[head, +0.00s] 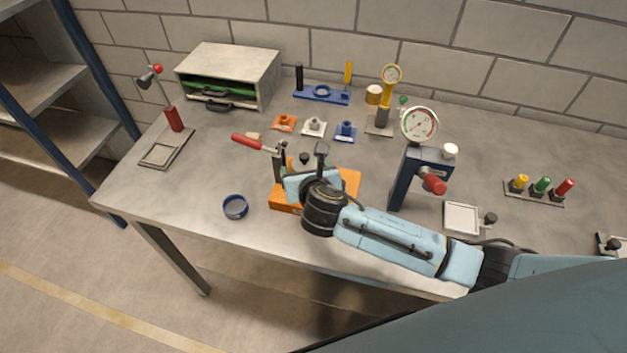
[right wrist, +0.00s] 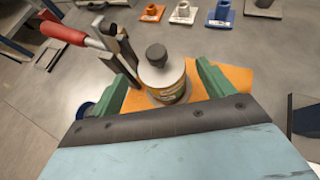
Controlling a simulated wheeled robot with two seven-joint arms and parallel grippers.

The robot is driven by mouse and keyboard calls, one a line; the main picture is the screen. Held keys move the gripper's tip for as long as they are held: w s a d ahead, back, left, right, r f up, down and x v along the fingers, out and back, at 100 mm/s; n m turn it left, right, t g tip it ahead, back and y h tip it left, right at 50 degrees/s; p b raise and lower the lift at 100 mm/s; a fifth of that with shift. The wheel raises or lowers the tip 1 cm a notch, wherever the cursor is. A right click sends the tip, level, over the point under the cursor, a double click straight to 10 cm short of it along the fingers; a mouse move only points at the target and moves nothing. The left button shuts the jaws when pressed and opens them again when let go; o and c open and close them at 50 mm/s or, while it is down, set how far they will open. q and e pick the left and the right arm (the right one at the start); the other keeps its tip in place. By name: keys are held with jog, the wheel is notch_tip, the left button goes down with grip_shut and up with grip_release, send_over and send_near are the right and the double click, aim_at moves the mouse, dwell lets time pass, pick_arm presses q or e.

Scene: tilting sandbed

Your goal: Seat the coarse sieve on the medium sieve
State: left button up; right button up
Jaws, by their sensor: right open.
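A round blue ring-shaped piece (head: 236,207), perhaps a sieve, lies near the table's front edge, left of my right gripper. Part of its rim shows in the right wrist view (right wrist: 84,110). My right gripper (right wrist: 163,76) is open, with its green fingers on either side of a small can (right wrist: 168,84) with a grey top and black knob. The can stands on an orange base (right wrist: 232,77); I cannot tell if the fingers touch it. In the head view my right wrist hides most of the can and base (head: 350,184). No sieve can be named coarse or medium with certainty. My left gripper is out of view.
A red-handled clamp (head: 250,142) stands left of the can. Orange (head: 284,123), white (head: 313,127) and blue (head: 345,131) holders sit behind. A dial-gauge press (head: 405,180) stands to the right. The table's left front is mostly clear.

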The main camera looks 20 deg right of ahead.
jog(key=v, duration=1.1)
jog(key=shift+s+r+p, duration=0.15)
jog(key=shift+s+p, duration=0.15)
